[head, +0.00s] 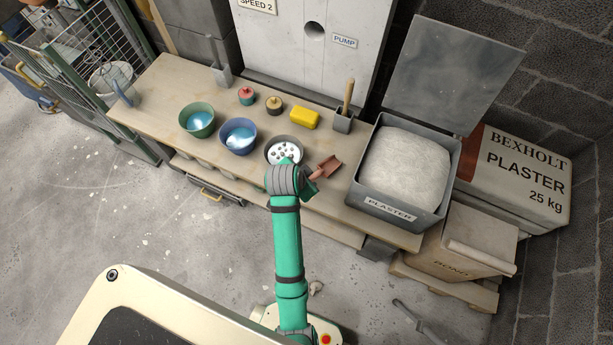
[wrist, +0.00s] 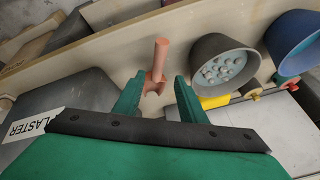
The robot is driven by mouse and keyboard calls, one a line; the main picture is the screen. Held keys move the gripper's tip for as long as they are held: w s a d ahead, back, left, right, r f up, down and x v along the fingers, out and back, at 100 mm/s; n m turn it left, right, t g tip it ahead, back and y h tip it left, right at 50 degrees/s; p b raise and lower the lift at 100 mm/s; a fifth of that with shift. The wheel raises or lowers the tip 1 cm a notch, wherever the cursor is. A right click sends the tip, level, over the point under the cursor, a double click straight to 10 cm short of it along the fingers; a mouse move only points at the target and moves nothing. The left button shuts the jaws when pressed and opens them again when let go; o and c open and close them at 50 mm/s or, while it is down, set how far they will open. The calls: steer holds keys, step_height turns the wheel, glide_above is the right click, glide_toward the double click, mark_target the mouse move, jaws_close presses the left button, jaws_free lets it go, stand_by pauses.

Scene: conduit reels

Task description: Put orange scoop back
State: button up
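The orange scoop (head: 331,164) lies on the workbench between the bowl of grey lumps and the plaster bin. In the wrist view its handle (wrist: 160,52) points away from my gripper and its lower part shows between the fingers. My gripper (wrist: 159,78) is open, with a gap on both sides of the scoop. In the head view my gripper (head: 312,181) is at the near side of the scoop, partly hidden by my wrist. The grey plaster bin (head: 388,207) is open and full of pale powder; its lid is raised.
The dark bowl of lumps (head: 284,141) is close to my wrist. Blue (head: 238,153) and green (head: 198,131) bowls stand farther left. A yellow block (head: 304,118) and a grey holder with a wooden handle (head: 343,122) stand behind. The workbench (head: 335,203) has bare space in front.

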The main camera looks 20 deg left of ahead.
steer(key=s+d+n+t+y, duration=0.2)
steer(key=s+d+n+t, duration=0.15)
steer(key=s+d, duration=0.75)
steer(key=s+d+r+n+t+h, duration=0.1)
steer(key=s+d+r+t, duration=0.2)
steer(key=s+r, duration=0.4)
steer(key=s+d+r+n+t, duration=0.1)
steer(key=s+d+r+t, duration=0.1)
steer(key=s+r, duration=0.5)
steer(key=shift+s+d+r+t+h, duration=0.15)
steer(key=shift+s+d+t+h, duration=0.25)
steer(key=shift+s+t, duration=0.35)
steer(key=shift+s, duration=0.2)
steer(key=shift+c, duration=0.5)
